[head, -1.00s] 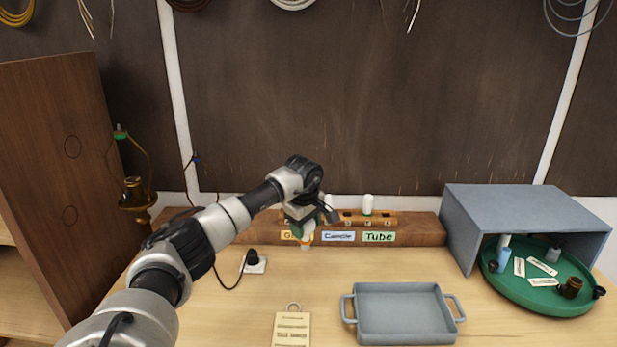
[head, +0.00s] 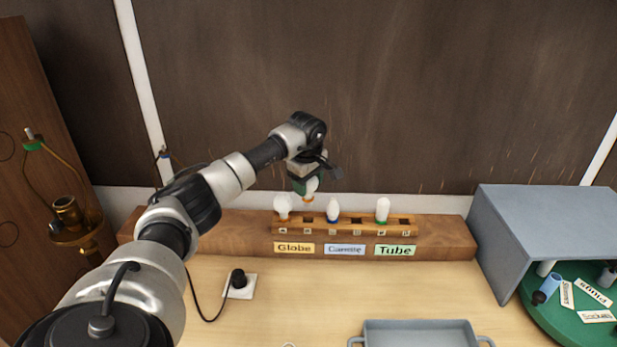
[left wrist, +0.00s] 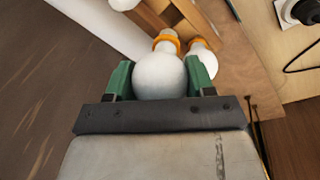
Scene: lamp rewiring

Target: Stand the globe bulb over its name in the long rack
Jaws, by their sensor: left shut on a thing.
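My left gripper (head: 306,184) is shut on a white round globe bulb with an orange collar (head: 311,187), held above the long wooden rack (head: 455,238). In the left wrist view the held globe bulb (left wrist: 158,76) sits between the green fingertips (left wrist: 159,80), its collar towards the rack. Another round white bulb (head: 282,206) stands in the rack over the Globe label (head: 294,248); its orange collar shows in the left wrist view (left wrist: 201,43). A blue-collared bulb (head: 333,208) stands over the Candle label (head: 344,249), a green-collared one (head: 382,208) over the Tube label (head: 395,250). My right gripper is not in view.
A grey-blue shelf box (head: 545,215) with a green round tray (head: 556,318) is at the right. A grey tray (head: 420,330) lies in front. A black plug in a white socket (head: 239,285) and a brass lamp (head: 68,215) are at the left.

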